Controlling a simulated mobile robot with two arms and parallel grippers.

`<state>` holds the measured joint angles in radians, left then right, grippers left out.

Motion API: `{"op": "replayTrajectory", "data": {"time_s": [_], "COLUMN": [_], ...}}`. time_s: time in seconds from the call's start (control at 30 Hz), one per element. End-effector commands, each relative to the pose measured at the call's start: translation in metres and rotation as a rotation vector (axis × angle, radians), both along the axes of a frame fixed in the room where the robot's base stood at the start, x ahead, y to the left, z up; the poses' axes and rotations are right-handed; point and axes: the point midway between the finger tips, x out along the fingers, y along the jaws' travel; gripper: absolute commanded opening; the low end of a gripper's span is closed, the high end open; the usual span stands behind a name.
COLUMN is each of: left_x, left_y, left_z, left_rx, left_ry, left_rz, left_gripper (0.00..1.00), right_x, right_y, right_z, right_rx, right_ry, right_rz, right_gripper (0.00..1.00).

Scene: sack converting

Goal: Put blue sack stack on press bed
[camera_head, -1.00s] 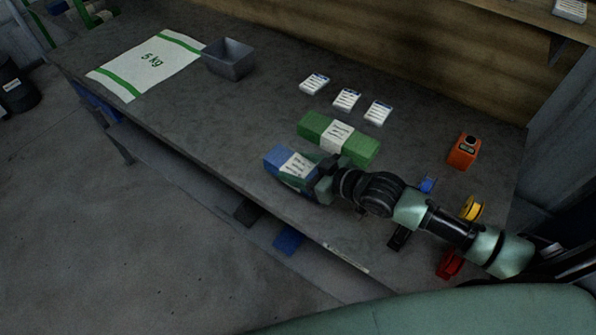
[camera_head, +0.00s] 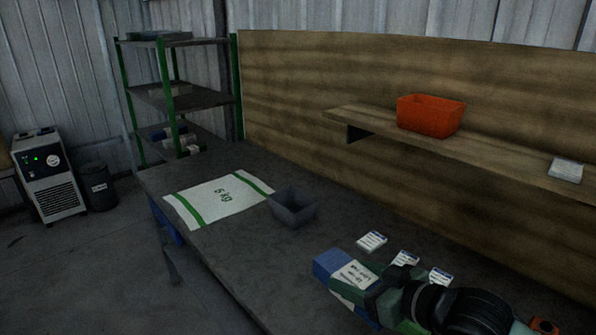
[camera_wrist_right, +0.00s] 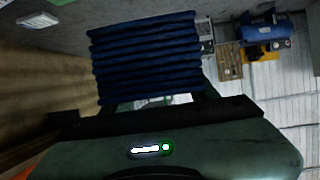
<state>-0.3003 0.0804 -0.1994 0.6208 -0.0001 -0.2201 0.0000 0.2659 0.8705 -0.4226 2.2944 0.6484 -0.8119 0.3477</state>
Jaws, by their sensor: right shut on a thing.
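The blue sack stack (camera_head: 327,264) with a white label band is in my right gripper (camera_head: 368,298), at the lower right of the head view. In the right wrist view the blue stack (camera_wrist_right: 145,55) shows as several dark blue folded layers, directly in front of the gripper. The right gripper is shut on the stack and appears to hold it above the workbench. My left gripper is not in view. I see no press bed in these frames.
The workbench (camera_head: 225,250) carries a white 5 kg sack (camera_head: 215,200), a grey bin (camera_head: 292,207) and small label packs (camera_head: 371,242). An orange bin (camera_head: 430,116) sits on the wall shelf (camera_head: 375,123). A green-posted rack (camera_head: 168,95) stands at the back left, with open floor left of the bench.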

Motion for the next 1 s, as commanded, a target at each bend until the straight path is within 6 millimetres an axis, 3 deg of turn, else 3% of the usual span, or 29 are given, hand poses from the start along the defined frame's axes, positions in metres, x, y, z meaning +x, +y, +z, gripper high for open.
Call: {"op": "replayTrajectory", "data": {"time_s": [0.17,0.3,0.5,0.7,1.0], "left_x": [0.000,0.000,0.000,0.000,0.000], "left_y": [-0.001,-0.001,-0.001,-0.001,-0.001], "left_z": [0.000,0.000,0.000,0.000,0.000], "left_rx": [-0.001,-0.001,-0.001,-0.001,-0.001], "left_ry": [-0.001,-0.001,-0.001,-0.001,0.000], "left_rz": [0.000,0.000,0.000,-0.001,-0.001], "left_gripper": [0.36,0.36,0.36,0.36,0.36], "right_x": [0.007,0.009,0.002,-0.004,-0.004], "right_y": [0.000,-0.014,-0.035,-0.045,-0.045], "right_z": [0.030,0.058,0.085,0.093,0.092], "right_rx": [0.014,0.015,0.012,0.005,0.006], "right_ry": [-0.011,-0.013,-0.010,-0.006,-0.001], "right_rz": [-0.141,-0.308,-0.504,-0.588,-0.590], "right_gripper": [0.05,0.05,0.05,0.05,0.05]}}
